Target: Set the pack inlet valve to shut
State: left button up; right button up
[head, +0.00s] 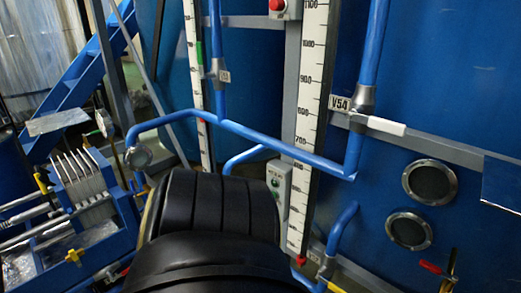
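No label in view reads "pack inlet", so I cannot tell which valve is meant. In the head view a valve (361,109) sits on a vertical blue pipe beside a tag (340,103) that reads V54. Its white lever (387,126) points right, across the pipe. Another valve (216,72) sits on a thinner blue pipe further left, with a small tag (224,77) too small to read. A black rounded part of my own arm fills the lower middle and hides what is behind it. Neither gripper shows.
Blue tanks (440,75) fill the back. Two tall white scales (310,85) (194,60) stand before them. A red-handled valve (431,267) is at lower right. A blue frame with pale plates (82,178) stands at left. A red button box (282,8) is at the top.

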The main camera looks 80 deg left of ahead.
aim_at(125, 272)
jog(key=u, duration=2)
